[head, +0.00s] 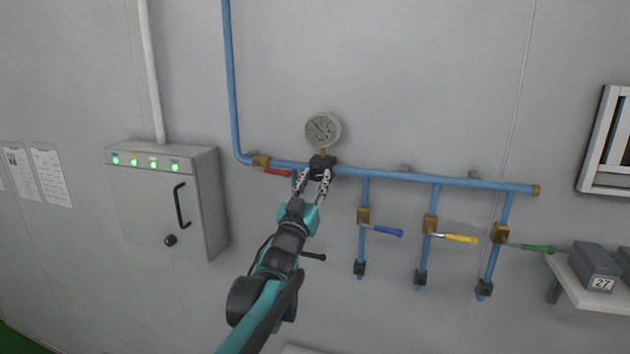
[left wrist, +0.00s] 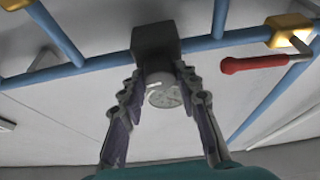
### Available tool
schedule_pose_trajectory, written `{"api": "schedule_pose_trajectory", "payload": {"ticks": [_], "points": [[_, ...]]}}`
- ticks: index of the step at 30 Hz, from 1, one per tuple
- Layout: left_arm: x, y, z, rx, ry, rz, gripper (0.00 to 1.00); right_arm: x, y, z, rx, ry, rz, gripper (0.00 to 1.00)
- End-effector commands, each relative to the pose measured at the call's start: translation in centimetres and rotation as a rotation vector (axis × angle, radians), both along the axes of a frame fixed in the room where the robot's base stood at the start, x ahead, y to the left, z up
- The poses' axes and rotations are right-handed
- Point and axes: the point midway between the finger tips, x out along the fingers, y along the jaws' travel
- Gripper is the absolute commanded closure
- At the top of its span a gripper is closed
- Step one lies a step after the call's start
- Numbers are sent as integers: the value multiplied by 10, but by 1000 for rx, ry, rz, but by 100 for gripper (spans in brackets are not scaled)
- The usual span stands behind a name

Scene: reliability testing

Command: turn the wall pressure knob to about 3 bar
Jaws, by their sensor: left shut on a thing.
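The pressure knob sits on a dark regulator block (head: 322,163) on the blue pipe, below a round pressure gauge (head: 323,130) with a pale face. The needle is too small to read. My left gripper (head: 313,178) reaches up to the block from below and is shut on the knob. In the left wrist view the block (left wrist: 156,38) is at the top, and the fingertips of my left gripper (left wrist: 158,75) close on either side of the grey knob (left wrist: 158,67) under it. The gauge face (left wrist: 165,95) shows between the fingers. My right gripper is not in view.
A red-handled valve (head: 277,171) is just left of the block. Blue (head: 388,231), yellow (head: 460,238) and green (head: 537,248) valve handles stick out on the right. A grey control cabinet (head: 165,205) is on the left wall; a shelf with dark bins (head: 594,267) is far right.

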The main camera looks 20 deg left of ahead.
Motion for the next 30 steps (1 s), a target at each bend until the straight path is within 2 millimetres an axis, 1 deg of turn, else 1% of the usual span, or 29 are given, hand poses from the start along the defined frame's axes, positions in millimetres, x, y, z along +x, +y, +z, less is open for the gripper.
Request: {"api": "schedule_pose_trajectory", "payload": {"ticks": [5,11,24,30], "points": [[0,1,0,23,0,1,97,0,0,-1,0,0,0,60],[0,2,0,116,-3,2,97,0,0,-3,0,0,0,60],[0,4,1,458,-15,1,97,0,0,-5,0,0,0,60],[0,5,2,582,-19,0,97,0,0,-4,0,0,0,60]]}}
